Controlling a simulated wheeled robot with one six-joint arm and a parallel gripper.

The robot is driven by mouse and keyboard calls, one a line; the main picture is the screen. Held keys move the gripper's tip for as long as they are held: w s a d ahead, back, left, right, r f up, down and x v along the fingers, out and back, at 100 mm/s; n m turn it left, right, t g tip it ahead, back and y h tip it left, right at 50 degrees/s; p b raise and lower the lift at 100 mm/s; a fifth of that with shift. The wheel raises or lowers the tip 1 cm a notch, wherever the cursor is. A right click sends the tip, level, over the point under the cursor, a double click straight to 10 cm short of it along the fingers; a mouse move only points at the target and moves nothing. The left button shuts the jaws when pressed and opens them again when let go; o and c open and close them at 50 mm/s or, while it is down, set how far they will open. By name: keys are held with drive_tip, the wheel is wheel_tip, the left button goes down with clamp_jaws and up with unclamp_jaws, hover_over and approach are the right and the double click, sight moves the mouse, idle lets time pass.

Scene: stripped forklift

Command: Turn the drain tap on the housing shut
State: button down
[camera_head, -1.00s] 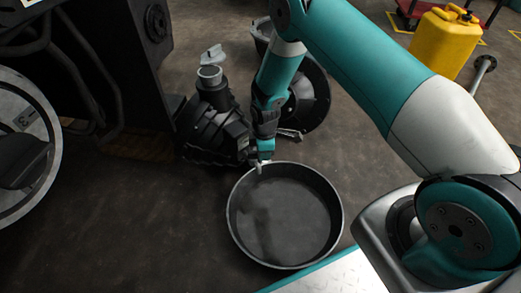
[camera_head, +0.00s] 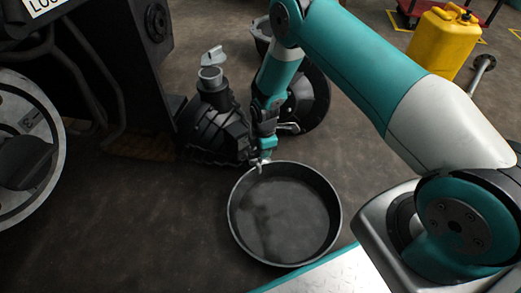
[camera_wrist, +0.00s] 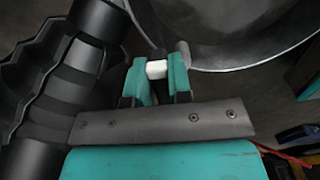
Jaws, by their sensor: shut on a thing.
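The black ribbed housing (camera_head: 215,128) stands on the floor left of my arm, with an open pale neck on top. My gripper (camera_head: 262,158) is low beside the housing's right side, above the far rim of the round drain pan (camera_head: 237,235). In the wrist view my gripper (camera_wrist: 158,72) has its two teal fingers closed on a short white piece, which looks like the handle of the drain tap (camera_wrist: 157,69). The rest of the tap is hidden behind the fingers, so its turn angle cannot be told. The housing (camera_wrist: 60,85) shows at the left there.
The pan (camera_wrist: 250,60) lies close beyond the fingers. A dark round disc-like part (camera_head: 308,95) stands behind my forearm. A large wheel (camera_head: 45,115) and dark machine frame are at left. A yellow canister (camera_head: 440,40) stands at back right. Floor left of the pan is clear.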

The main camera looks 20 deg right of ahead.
drive_tip(key=c, duration=1.1)
unclamp_jaws()
drive_tip(key=shift+w+d+r, duration=0.1)
drive_tip(key=shift+w+d, duration=0.15)
drive_tip(key=shift+d, duration=0.05)
drive_tip(key=shift+o, duration=0.3)
drive_tip(key=shift+s+a, duration=0.1)
drive_tip(key=shift+a, duration=0.05)
wheel_tip(320, 180, up, 17)
drive_tip(key=p, duration=0.7)
drive_tip(key=shift+r, duration=0.15)
